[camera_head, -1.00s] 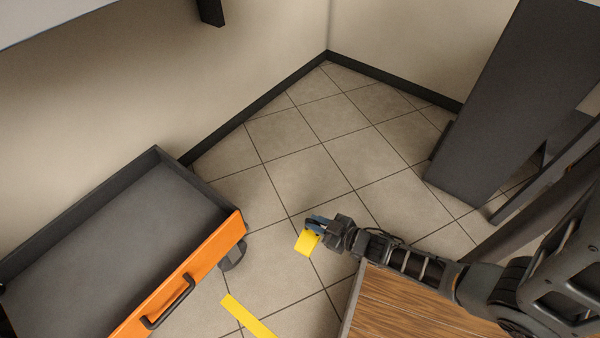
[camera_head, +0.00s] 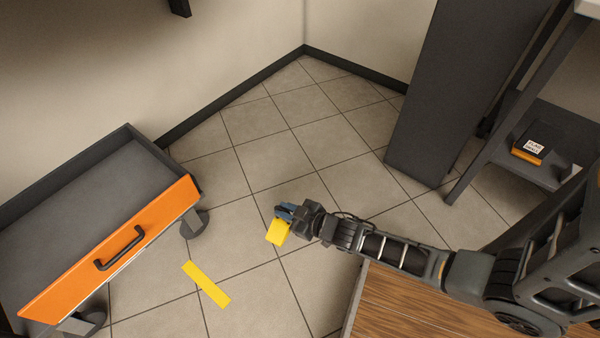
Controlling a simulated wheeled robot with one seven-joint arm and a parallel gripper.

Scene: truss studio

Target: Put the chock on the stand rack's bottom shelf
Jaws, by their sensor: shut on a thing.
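The chock, a small yellow block (camera_head: 278,232), is held at the end of my arm, above the tiled floor in the middle of the view. My gripper (camera_head: 287,214), with blue fingertips, is shut on it. A dark rack with a low shelf (camera_head: 565,135) stands at the right edge; I take it for the stand rack. Its shelf bears a dark and orange box with a white label. My gripper is well to the left of this rack. My arm hides part of the rack's lower right.
An orange-fronted drawer cart (camera_head: 112,250) on casters stands at the left. A tall dark panel (camera_head: 420,110) stands left of the rack. A wooden top (camera_head: 400,305) lies below my arm. A yellow strip (camera_head: 206,284) marks the floor. The middle floor is clear.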

